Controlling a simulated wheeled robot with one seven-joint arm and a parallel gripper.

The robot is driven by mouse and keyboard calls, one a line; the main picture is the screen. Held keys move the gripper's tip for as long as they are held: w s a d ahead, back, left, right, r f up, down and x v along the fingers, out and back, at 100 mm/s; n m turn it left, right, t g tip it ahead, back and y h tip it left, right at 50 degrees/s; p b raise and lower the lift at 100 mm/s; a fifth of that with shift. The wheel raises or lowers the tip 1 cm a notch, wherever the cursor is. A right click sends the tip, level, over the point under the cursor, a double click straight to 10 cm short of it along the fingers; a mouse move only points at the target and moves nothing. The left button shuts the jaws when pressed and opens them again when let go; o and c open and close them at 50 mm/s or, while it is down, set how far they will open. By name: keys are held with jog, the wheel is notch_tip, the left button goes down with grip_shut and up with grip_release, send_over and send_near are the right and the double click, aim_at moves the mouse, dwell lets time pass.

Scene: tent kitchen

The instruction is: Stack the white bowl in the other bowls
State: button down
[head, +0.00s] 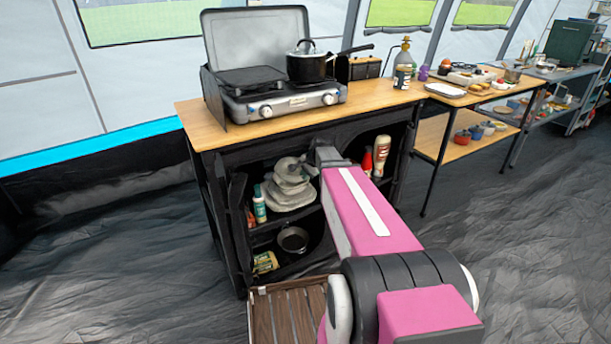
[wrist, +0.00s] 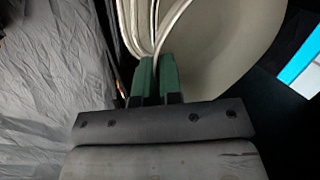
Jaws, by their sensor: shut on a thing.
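In the head view, a stack of pale bowls and plates (head: 290,196) stands on the upper shelf of the black cabinet. The upper pale bowl (head: 285,166) sits tilted at the top of this pile. My gripper (head: 312,168) reaches into the cabinet at the pile's right side. In the wrist view, my gripper's green fingers (wrist: 157,72) are closed at the rim of a white bowl (wrist: 222,38). Several pale rims (wrist: 143,25) run close together just beyond the fingertips. I cannot tell whether the held bowl rests inside the others or only touches them.
The cabinet's wooden top (head: 385,98) carries a camping stove (head: 275,101) with a black pot (head: 306,66). Bottles (head: 381,155) stand right of my arm, and a small bottle (head: 259,207) stands left of the pile. A pan (head: 293,239) lies on the lower shelf.

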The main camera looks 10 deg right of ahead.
jog(key=shift+f, duration=0.6)
jog(key=c, duration=1.3)
grip_release()
